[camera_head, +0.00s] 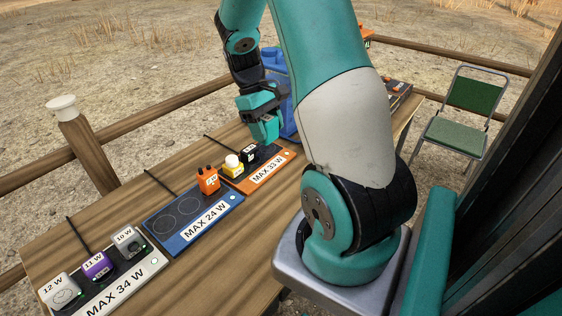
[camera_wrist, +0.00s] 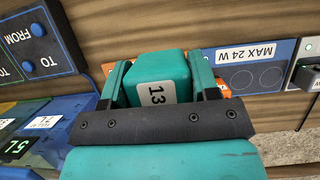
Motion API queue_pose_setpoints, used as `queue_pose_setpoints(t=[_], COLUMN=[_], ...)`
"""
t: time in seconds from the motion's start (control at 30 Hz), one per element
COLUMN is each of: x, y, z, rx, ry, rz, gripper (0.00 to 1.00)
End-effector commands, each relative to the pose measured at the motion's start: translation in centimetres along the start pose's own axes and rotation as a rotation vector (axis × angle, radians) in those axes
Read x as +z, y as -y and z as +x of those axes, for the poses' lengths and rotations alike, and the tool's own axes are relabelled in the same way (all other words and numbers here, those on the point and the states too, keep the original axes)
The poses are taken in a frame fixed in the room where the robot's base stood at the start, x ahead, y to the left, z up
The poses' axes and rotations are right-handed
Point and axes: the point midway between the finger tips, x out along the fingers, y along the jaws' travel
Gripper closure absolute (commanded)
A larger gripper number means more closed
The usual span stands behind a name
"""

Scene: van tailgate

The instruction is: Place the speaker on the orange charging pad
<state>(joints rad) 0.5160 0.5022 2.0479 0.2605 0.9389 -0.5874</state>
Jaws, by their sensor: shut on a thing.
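My gripper (camera_head: 262,110) is shut on a teal block labelled 13, which appears to be the speaker (camera_wrist: 158,70). In the wrist view the block sits between the two fingers. In the head view the teal block (camera_head: 267,129) hangs just above the far end of the orange charging pad (camera_head: 270,170), marked MAX 33 W. A yellow device with a white top (camera_head: 232,166) and a black device (camera_head: 251,155) stand on this pad. The gap under the held block is hard to judge. In the wrist view the gripper hides most of the orange pad.
A blue pad (camera_head: 196,228) marked MAX 24 W holds an orange device (camera_head: 208,181) and has two empty circles. Blue bins (camera_head: 273,60) stand behind the gripper. A green chair (camera_head: 465,115) is off to the right.

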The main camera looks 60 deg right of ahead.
Motion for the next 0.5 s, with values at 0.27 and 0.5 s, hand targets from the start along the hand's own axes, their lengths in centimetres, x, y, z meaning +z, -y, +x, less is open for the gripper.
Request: queue_pose_setpoints(t=[0.27,0.5], x=[-2.5,-4.9], y=[0.1,0.1], z=[6.6,12.2], rx=[-0.005,-0.003], ry=[0.01,0.006], rz=[-0.004,-0.003], gripper=[0.74,0.74])
